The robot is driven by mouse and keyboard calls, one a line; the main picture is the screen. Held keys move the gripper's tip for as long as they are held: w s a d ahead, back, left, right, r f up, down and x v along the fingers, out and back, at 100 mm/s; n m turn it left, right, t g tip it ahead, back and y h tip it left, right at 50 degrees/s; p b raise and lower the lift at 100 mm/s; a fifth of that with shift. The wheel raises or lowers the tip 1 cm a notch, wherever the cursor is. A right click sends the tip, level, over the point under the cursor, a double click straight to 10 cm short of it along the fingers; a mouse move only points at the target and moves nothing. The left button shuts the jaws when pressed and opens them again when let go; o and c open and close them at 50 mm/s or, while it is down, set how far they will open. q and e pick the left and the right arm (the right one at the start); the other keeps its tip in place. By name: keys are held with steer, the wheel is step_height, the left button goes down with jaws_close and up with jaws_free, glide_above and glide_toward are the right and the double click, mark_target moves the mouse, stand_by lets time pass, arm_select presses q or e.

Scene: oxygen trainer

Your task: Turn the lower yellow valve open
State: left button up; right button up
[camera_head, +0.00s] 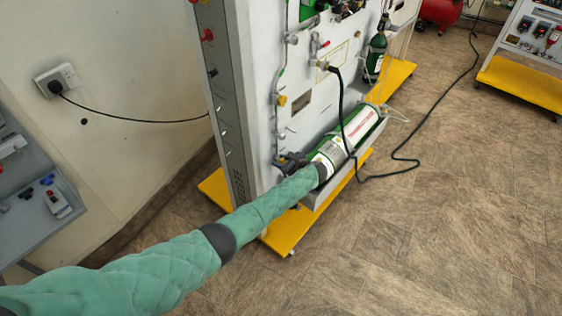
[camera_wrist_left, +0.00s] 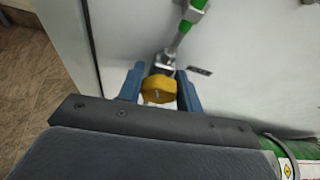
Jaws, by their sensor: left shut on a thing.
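The lower yellow valve (camera_wrist_left: 158,89) is a rounded yellow knob on the pale panel in the left wrist view. A metal fitting and a green-and-silver pipe (camera_wrist_left: 187,25) run up from behind it. My left gripper (camera_wrist_left: 159,84) has its two blue fingers on either side of the knob and is shut on it. In the head view my left gripper (camera_head: 290,160) is against the panel's lower part, where the lower valve cannot be made out. My right gripper is in neither view.
Another yellow valve (camera_head: 282,100) sits higher on the panel (camera_head: 262,60). A green-and-white cylinder (camera_head: 345,145) lies in a grey tray close to my left gripper. A dark hose (camera_head: 356,165) loops to the floor. Yellow base plates (camera_head: 285,235) stick out below.

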mark_target(284, 162)
arm_select(q)
steer(key=o, duration=1)
steer(key=shift+s+d, duration=0.1)
steer(key=shift+d, duration=0.05)
steer(key=shift+s+d, duration=0.2)
steer(key=shift+d, duration=0.05)
steer(key=b+v, duration=0.2)
steer(key=v, duration=0.4)
steer(key=shift+r, duration=0.1)
steer(key=shift+s+d+r, duration=0.2)
steer(key=shift+d+r, duration=0.05)
steer(key=shift+d, duration=0.05)
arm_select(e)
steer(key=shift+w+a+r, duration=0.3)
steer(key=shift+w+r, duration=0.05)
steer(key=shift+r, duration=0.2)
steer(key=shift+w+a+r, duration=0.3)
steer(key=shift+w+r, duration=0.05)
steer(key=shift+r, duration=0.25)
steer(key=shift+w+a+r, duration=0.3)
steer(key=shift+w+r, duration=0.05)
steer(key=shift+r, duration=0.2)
